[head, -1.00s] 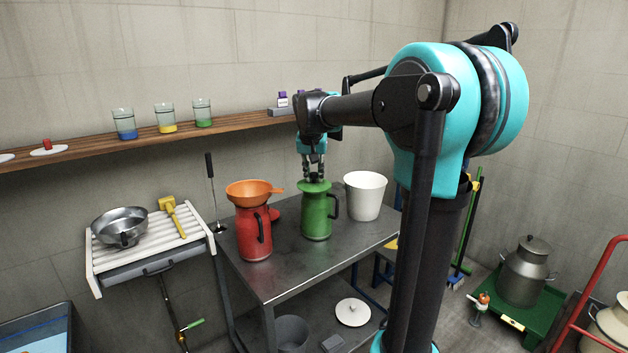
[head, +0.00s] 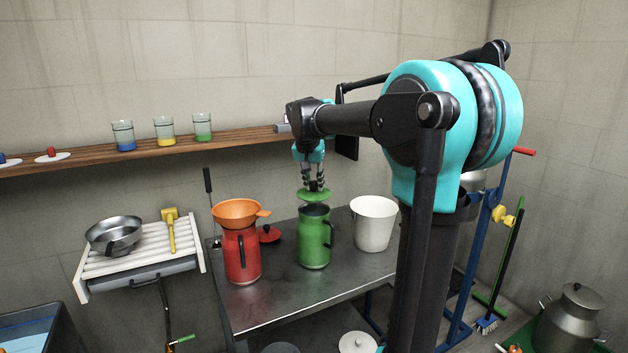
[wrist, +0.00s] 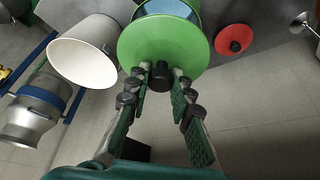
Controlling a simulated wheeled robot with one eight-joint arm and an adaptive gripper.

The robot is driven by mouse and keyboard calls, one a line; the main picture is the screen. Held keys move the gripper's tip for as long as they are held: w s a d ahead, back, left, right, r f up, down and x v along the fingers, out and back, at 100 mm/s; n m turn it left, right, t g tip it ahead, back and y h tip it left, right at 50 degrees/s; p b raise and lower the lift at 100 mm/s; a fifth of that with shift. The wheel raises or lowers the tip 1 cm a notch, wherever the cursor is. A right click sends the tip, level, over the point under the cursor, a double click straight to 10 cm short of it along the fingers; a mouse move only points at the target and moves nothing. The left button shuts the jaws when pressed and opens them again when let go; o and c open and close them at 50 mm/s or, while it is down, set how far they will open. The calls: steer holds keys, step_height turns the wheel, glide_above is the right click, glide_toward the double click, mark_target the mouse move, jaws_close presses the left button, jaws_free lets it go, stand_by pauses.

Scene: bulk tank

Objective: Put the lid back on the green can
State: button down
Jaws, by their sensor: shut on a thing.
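The green can (head: 313,245) stands upright on the metal table, its round mouth open and visible. The green lid (head: 314,195) is a flat disc held a little above the can, apart from its rim. My gripper (head: 314,184) is over the lid and shut on its black knob (wrist: 161,74). In the wrist view the lid (wrist: 160,42) hides most of the can; part of its bluish inside (wrist: 187,8) shows beyond the lid's edge.
Close to the green can on the metal table (head: 290,299) are a red can (head: 241,260) with an orange funnel (head: 238,212), a red lid (head: 269,234) and a white bucket (head: 373,225). A shelf (head: 90,157) runs along the wall behind.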

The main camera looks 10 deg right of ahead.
mark_target(314, 193)
steer(key=shift+f, duration=2.3)
steer(key=c, duration=1.3)
jaws_free()
steer(key=v, duration=1.2)
steer(key=shift+f, duration=0.1)
